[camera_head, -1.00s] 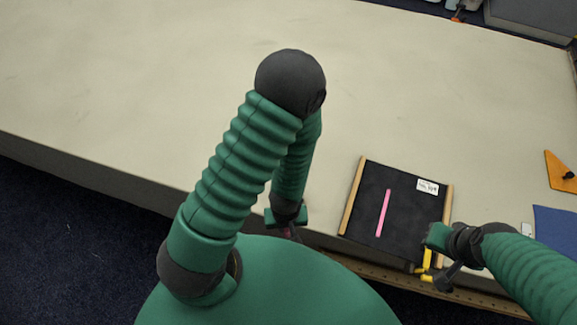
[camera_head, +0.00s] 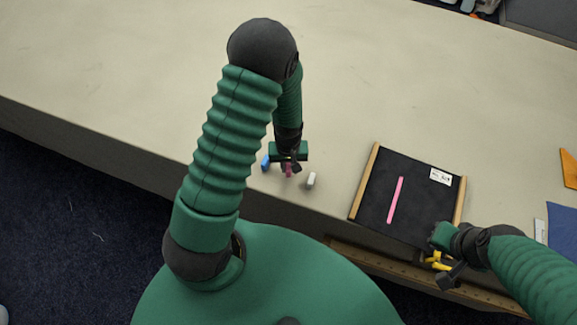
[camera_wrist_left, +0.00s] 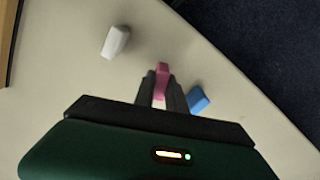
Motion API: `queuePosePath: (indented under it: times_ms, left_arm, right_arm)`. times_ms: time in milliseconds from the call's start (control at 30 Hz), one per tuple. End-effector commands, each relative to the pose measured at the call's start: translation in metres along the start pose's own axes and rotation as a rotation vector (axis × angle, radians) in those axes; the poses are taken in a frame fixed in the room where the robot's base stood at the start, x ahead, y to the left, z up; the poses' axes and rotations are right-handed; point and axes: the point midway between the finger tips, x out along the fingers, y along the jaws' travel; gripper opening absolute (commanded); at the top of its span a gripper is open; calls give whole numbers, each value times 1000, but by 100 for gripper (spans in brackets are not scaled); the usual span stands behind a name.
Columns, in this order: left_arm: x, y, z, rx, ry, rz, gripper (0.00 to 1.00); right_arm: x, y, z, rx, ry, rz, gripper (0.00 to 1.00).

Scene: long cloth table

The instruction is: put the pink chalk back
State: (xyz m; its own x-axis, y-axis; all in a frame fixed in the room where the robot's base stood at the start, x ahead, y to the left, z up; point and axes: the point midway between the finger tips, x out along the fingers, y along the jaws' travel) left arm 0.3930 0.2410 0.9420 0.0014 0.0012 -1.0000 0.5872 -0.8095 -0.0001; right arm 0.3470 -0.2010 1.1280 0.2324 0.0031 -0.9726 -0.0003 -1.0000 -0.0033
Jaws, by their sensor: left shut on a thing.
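My left gripper (camera_head: 288,166) is shut on the pink chalk (camera_wrist_left: 161,78), which sticks out past its fingertips. It is over the cloth table near the front edge, between a white chalk (camera_head: 312,180) and a blue chalk (camera_head: 265,163). The white chalk (camera_wrist_left: 116,41) and blue chalk (camera_wrist_left: 199,99) also show in the left wrist view, on either side of the pink one. I cannot tell if the pink chalk touches the table. My right gripper (camera_head: 440,262) is by the board's lower right corner, near small yellow parts; its opening is unclear.
A black board (camera_head: 380,205) with wooden side rails and a pink stroke (camera_head: 395,200) lies right of the chalks. A white label (camera_head: 440,177) is on it. Blue (camera_head: 560,230) and orange (camera_head: 569,168) pieces lie at the far right. The table (camera_head: 150,80) behind is clear.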

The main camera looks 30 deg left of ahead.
Motion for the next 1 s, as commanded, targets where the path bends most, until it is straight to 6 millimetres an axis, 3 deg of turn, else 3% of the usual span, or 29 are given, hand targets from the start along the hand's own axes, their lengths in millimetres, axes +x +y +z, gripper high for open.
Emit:
queuePosePath:
  times_ms: [133,300,333,500,833,1000]
  left_arm:
    - [19,0,0,0,-3,-2,0]
    - [20,1,-1,-1,0,0,0]
    - [20,1,-1,-1,1,0,17]
    - [20,0,0,-1,1,0,38]
    - [17,1,0,-1,1,0,38]
    - [-11,2,-1,0,6,3,38]
  right_arm:
    - [-7,0,-2,0,0,0,0]
    - [-6,0,-2,0,0,0,0]
    - [-6,0,-2,-1,0,0,0]
    - [-5,0,-2,0,0,0,0]
    - [-5,0,-1,0,0,0,0]
    - [1,0,0,0,0,0,0]
